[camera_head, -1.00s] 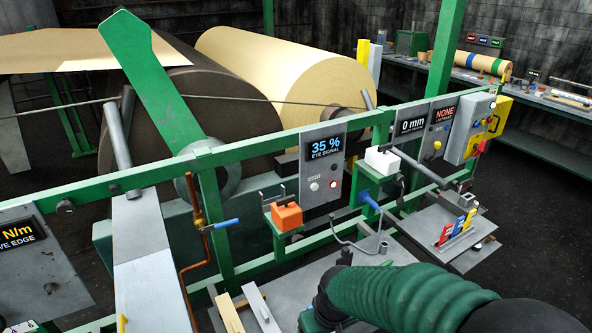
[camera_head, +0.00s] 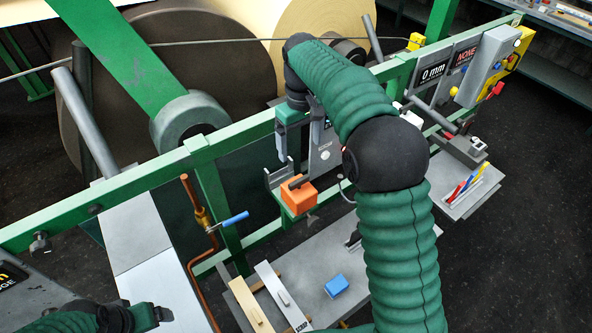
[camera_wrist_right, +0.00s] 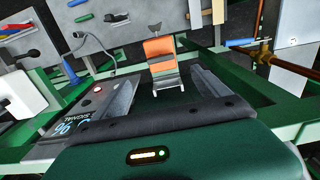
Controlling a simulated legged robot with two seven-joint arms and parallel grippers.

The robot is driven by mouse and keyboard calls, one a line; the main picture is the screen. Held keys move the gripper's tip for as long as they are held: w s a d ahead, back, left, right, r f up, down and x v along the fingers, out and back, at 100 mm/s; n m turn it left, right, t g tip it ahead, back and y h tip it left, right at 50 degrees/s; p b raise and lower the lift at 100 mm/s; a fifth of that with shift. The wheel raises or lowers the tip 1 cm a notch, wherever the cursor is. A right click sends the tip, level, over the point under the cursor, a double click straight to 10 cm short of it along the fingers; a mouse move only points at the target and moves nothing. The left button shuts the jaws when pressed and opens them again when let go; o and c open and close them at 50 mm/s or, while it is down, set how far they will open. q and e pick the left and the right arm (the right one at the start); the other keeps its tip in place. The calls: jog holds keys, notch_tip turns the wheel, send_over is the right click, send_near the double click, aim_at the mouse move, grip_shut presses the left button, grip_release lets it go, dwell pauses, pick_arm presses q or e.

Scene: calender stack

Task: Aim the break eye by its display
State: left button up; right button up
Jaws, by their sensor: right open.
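The orange break eye (camera_head: 298,197) sits on its bracket below the green rail, and also shows upright in the right wrist view (camera_wrist_right: 160,52). Its grey eye signal panel (camera_head: 325,158) is mostly hidden behind my right arm. In the right wrist view part of the panel's display (camera_wrist_right: 72,126) shows upside down at lower left; its number cannot be read. My right gripper (camera_head: 300,152) is open, just above the eye and apart from it as far as I can tell. Part of my left arm's end (camera_head: 140,316) shows at lower left; its jaws are unclear.
A copper pipe with a blue-handled valve (camera_head: 233,219) stands left of the eye. The green rail (camera_head: 130,182) crosses the view. Below is a grey shelf (camera_head: 310,262) with a blue block (camera_head: 336,287). A 0 mm panel (camera_head: 433,73) and yellow-grey box (camera_head: 486,68) are at right.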

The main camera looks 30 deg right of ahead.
send_near(299, 180)
jog(key=f+p, duration=0.1)
jog(key=f, duration=0.2)
jog(key=f+p, duration=0.1)
jog(key=f, duration=0.2)
jog(key=f+p, duration=0.1)
jog(key=f, duration=0.1)
jog(key=shift+w+f, duration=0.35)
jog(key=shift+f, duration=0.05)
jog(key=shift+s+d+f, duration=0.1)
jog(key=shift+s+f, duration=0.05)
jog(key=shift+s, duration=0.3)
jog(key=shift+w+f, duration=0.1)
jog(key=shift+w, duration=0.2)
jog(key=c, duration=1.4)
jog(key=shift+m, duration=0.7)
jog(key=o, duration=1.2)
pick_arm(q)
jog(key=v, duration=0.3)
jog(key=shift+w+r, duration=0.1)
jog(key=shift+w, duration=0.15)
pick_arm(e)
jog(key=shift+o, duration=1)
jog(key=shift+s, duration=0.15)
jog(key=shift+r, duration=0.2)
